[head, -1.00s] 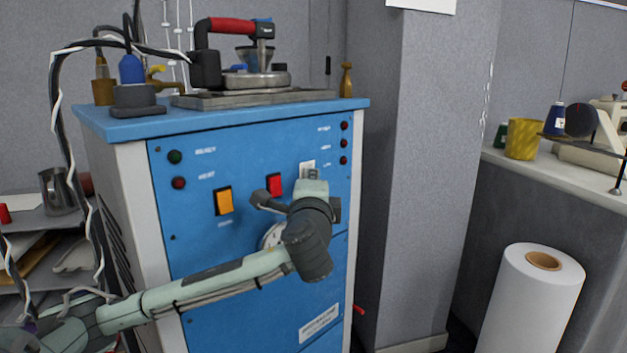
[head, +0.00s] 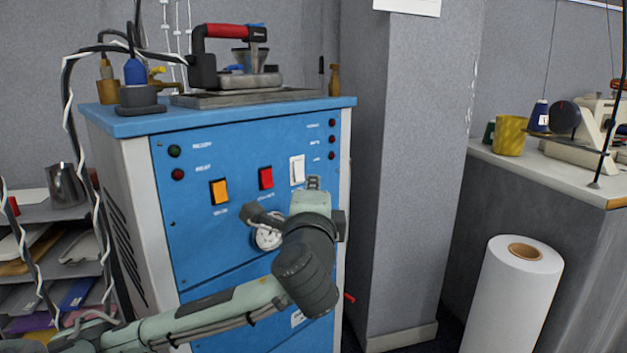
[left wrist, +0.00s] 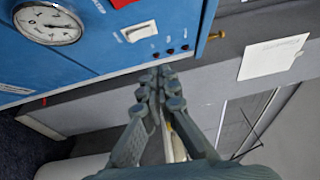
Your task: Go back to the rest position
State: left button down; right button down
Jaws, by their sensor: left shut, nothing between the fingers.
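My left gripper (head: 313,184) is in front of the blue panel of the machine (head: 215,235) in the head view, just below the white switch (head: 297,169). In the left wrist view its fingers (left wrist: 160,80) are together with nothing between them. The white switch (left wrist: 139,31) shows there apart from the fingertips, up and to the left. My right gripper is not in view.
The panel also has an orange switch (head: 219,192), a red switch (head: 265,178) and a gauge (head: 268,238). An iron (head: 232,32) stands on top. A grey pillar (head: 410,170) and a white roll (head: 512,300) are to the right.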

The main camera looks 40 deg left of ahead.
pick_arm(q)
jog(key=shift+s+d, duration=0.2)
jog(key=shift+s, duration=0.2)
